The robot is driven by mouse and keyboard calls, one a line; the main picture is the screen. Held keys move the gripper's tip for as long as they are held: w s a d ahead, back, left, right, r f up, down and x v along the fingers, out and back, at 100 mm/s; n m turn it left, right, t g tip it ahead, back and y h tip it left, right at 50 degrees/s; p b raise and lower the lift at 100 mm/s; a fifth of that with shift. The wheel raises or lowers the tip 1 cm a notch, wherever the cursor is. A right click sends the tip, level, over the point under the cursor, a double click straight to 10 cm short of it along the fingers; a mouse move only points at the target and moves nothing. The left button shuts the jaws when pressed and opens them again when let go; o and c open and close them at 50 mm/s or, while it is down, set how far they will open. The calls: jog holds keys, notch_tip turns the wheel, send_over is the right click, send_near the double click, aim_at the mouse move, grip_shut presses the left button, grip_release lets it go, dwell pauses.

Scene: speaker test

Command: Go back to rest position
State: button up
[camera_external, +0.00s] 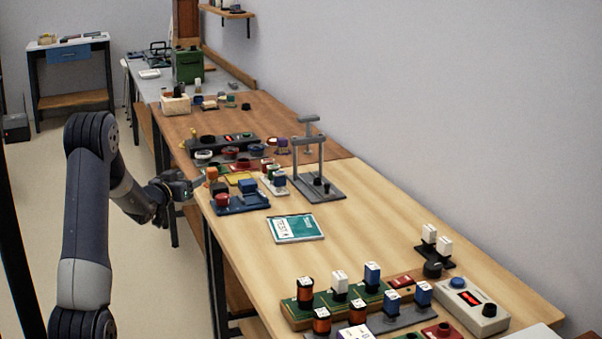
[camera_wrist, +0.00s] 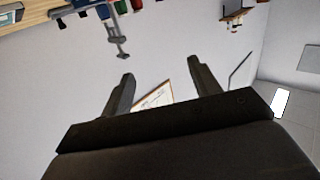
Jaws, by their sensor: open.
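My gripper (camera_external: 190,187) is at the left edge of the long wooden workbench (camera_external: 375,220) in the external view, beside a blue fixture (camera_external: 240,204) that holds small parts. My arm reaches in from the left. In the wrist view my gripper (camera_wrist: 160,88) shows two dark fingers spread well apart with nothing between them. Behind them are the grey wall and a tilted view of the room.
A grey stand (camera_external: 322,172), a teal test booklet (camera_external: 296,228) and a green board (camera_external: 292,311) with several components occupy the bench. A beige box with a blue button (camera_external: 468,302) sits near the wall. Floor left of the bench is clear.

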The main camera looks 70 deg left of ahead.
jog(key=shift+s+a+f+n+g+y, duration=0.15)
jog(key=shift+s+a+n+g, duration=0.1)
jog(key=shift+a+n, duration=0.25)
jog(key=shift+s+a+f+n+g+y, duration=0.15)
jog(key=shift+a+n+g, duration=0.15)
jog(key=shift+a, duration=0.45)
jog(key=shift+s+a+f+n+g+y, duration=0.1)
jog(key=shift+s+a+n+g, duration=0.15)
jog(key=shift+a+n, duration=0.25)
jog(key=shift+a, duration=0.1)
